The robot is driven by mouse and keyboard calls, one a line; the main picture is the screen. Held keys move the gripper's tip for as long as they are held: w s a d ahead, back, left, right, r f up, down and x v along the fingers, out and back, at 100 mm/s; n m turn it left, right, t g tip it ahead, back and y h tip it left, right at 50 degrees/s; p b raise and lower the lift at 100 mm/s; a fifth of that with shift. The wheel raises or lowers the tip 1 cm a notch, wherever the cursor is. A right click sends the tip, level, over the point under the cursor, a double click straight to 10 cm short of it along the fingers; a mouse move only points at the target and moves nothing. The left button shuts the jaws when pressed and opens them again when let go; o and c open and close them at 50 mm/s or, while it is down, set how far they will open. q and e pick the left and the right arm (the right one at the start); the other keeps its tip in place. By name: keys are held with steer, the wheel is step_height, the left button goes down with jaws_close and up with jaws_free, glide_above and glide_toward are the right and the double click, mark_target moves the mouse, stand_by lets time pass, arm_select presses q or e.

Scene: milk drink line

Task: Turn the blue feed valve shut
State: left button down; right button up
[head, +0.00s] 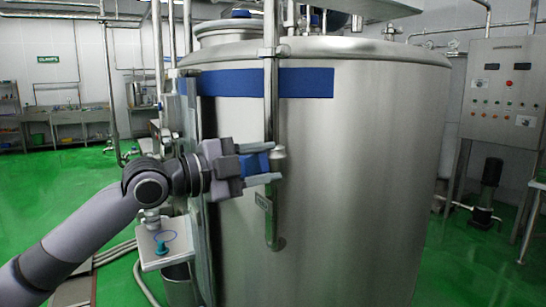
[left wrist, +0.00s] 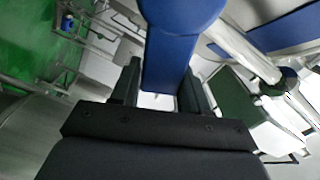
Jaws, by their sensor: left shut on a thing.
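The blue feed valve handle (head: 256,161) is on the vertical steel pipe (head: 271,105) in front of the large tank. It shows left of the pipe, partly covered by my fingers. My left gripper (head: 265,164) reaches in from the left and is shut on the handle. In the left wrist view the blue handle (left wrist: 168,62) runs between the two dark fingers, with a wide rounded end at the top. The exact angle of the handle to the pipe is hard to tell. My right gripper is in neither view.
The steel tank (head: 370,190) with a blue band (head: 300,83) stands close behind the pipe. A small shelf (head: 178,240) with a teal knob-like piece (head: 161,247) is below my left arm. A control panel (head: 507,90) stands at the right. Green floor is open at the left.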

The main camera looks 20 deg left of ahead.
arm_select(q)
steer(key=shift+s+d+f+m, duration=0.1)
steer(key=shift+d+f+m, duration=0.05)
steer(key=shift+f+m, duration=0.55)
steer(key=shift+s+d+f+m, duration=0.1)
steer(key=shift+f+m, duration=0.3)
steer(key=shift+m, duration=0.35)
steer(key=shift+f+m, duration=0.35)
steer(key=shift+m, duration=0.4)
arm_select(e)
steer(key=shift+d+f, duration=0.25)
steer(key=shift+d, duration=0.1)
arm_select(q)
steer(key=shift+f, duration=0.15)
steer(key=c, duration=0.6)
jaws_free()
steer(key=shift+c, duration=0.2)
steer(key=b+v, duration=0.2)
steer(key=v, duration=0.5)
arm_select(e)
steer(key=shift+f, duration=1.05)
